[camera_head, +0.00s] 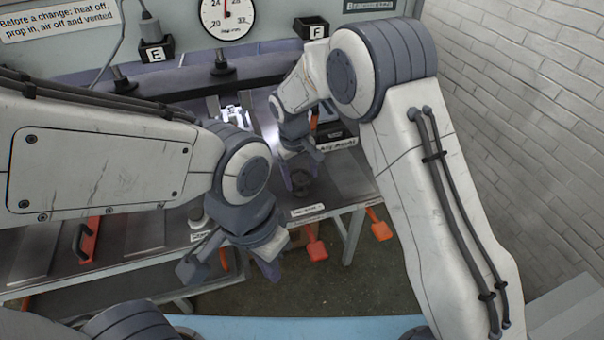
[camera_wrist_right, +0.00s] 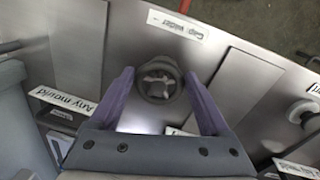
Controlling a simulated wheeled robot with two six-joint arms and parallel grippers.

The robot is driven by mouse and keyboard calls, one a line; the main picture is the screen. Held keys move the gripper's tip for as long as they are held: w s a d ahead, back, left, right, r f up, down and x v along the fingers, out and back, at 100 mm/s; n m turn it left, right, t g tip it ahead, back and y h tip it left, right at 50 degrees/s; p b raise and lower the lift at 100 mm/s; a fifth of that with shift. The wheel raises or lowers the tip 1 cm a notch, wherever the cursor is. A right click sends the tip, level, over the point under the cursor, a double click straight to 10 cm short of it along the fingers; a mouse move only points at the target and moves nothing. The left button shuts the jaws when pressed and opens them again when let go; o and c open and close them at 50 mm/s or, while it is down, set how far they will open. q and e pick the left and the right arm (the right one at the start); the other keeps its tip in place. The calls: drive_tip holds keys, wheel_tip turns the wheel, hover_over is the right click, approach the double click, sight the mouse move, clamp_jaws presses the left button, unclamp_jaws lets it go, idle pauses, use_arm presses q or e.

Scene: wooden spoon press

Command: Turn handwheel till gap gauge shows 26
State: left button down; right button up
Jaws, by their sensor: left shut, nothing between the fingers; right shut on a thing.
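The dark round handwheel (camera_wrist_right: 160,80) sits between the fingers of my right gripper (camera_wrist_right: 160,90) in the right wrist view. The gripper is shut on its rim. In the head view the handwheel (camera_head: 301,183) shows below my right gripper (camera_head: 298,178) at the bench front. The white gap gauge (camera_head: 227,12) is at the top, partly cut off. Its red needle points about straight up, between 24 on the left and the right-hand figures; the exact value cannot be read. My left gripper (camera_head: 270,268) is shut and empty, low in front of the bench.
A "Gap wider" label (camera_wrist_right: 175,20) lies beside the handwheel. Orange-red paddles (camera_head: 316,249) hang below the bench edge. Boxes E (camera_head: 155,53) and F (camera_head: 312,29) are on the back panel. A brick wall (camera_head: 520,90) stands at right.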

sight(296, 181)
drive_tip(key=shift+a+r+m, duration=0.1)
drive_tip(key=shift+a+m, duration=0.05)
drive_tip(key=shift+m, duration=0.65)
drive_tip(key=o, duration=1.2)
wheel_tip(296, 181, up, 10)
drive_tip(key=a+b, duration=0.1)
drive_tip(key=shift+s+r, duration=0.2)
